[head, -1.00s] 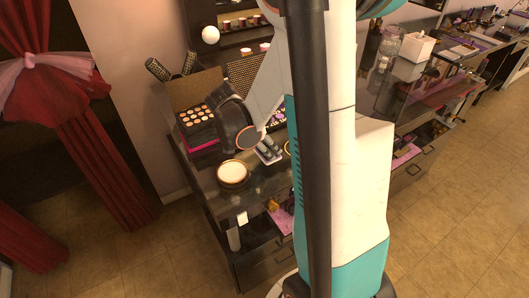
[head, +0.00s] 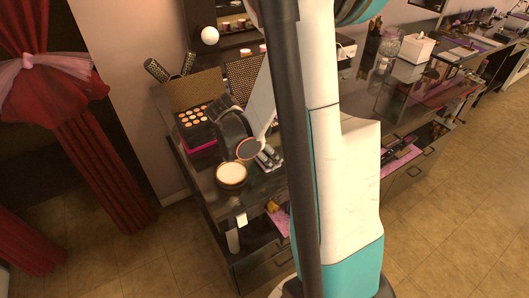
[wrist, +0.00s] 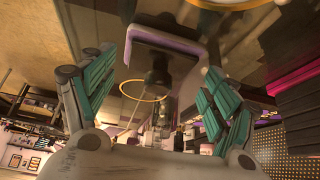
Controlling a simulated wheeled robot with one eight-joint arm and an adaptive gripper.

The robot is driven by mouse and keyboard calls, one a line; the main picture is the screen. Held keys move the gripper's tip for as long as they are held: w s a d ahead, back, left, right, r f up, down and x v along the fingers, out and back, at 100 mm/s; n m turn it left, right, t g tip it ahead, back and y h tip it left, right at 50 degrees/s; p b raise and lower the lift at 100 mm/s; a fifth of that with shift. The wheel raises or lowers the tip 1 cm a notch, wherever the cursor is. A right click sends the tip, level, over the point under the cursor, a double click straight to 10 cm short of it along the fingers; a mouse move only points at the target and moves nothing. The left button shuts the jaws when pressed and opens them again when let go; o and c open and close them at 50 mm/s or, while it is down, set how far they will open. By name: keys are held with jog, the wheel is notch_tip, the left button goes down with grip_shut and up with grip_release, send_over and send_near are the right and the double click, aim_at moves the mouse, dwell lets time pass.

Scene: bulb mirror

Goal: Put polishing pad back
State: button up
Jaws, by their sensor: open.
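I cannot tell for certain which thing is the polishing pad. A round cream-topped thing with a dark rim (head: 231,173) lies flat near the left end of the dark glossy dressing table (head: 262,190). A dark flat piece with a lilac edge (wrist: 160,45) and a thin gold ring (wrist: 145,90) show between and beyond the fingers. I see nothing gripped.
A makeup palette box (head: 197,117) stands behind, with two round brushes (head: 157,70) at the back. A perforated dark panel (head: 245,73) is behind the table. A tissue box (head: 419,46) and a glass jar (head: 388,44) stand right. Red curtains (head: 75,120) hang left.

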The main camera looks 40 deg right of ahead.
jog(key=shift+r, duration=0.1)
jog(key=shift+r, duration=0.2)
jog(key=p+v, duration=0.3)
jog(key=v, duration=0.8)
jog(key=shift+a+r, duration=0.2)
jog(key=shift+r, duration=0.1)
dwell(1.5)
